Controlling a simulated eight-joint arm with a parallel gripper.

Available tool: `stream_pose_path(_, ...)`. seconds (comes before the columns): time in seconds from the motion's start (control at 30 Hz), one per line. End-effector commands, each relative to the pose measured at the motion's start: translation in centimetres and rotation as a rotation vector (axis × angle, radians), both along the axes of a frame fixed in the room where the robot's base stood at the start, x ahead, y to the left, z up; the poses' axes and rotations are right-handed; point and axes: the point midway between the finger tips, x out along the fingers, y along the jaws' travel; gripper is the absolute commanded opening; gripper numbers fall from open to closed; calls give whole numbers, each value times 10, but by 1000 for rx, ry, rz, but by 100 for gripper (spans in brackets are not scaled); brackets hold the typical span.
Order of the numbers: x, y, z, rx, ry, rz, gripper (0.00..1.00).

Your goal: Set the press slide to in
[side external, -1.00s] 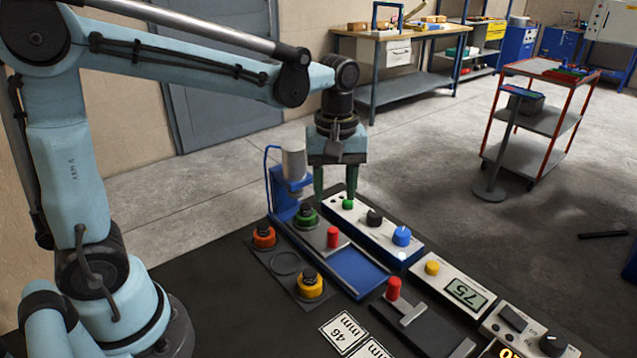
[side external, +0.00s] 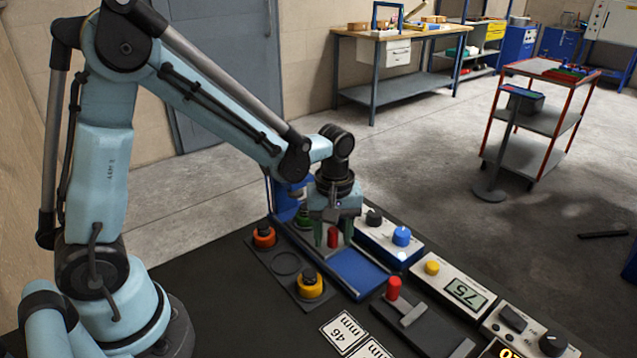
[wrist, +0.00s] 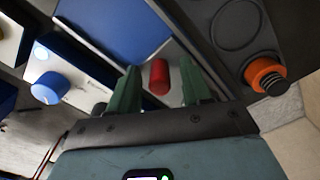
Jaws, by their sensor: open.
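The press (side external: 279,205) is blue, with a long blue bed (side external: 358,272) running toward the camera. Its slide is a grey plate carrying a red knob (side external: 333,237); the bare part of the bed lies on the camera side of it. The red knob also shows in the wrist view (wrist: 159,77), with the blue bed (wrist: 115,28) beyond it. My gripper (side external: 333,238) is open, with its green fingers pointing down on either side of the red knob. In the wrist view a gap shows between the knob and each finger. My gripper hides most of the press head.
An orange knob (side external: 263,236) and a yellow knob (side external: 310,284) stand left of the bed. A panel with a blue knob (side external: 401,236) lies along its right side. Another red handle (side external: 393,288) stands in front. Number cards (side external: 343,332) lie near the front edge.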

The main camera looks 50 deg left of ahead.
Motion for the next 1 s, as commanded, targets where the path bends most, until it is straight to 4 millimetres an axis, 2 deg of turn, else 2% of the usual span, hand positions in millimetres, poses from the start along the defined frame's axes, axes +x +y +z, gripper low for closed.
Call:
stream_pose_path(0.17,0,0,0,0,0,0,48)
stream_pose_path(0.5,0,0,0,0,0,0,0)
stream_pose_path(0.77,0,1,0,0,0,1,0)
stream_pose_path(1.0,1,32,0,0,0,6,0)
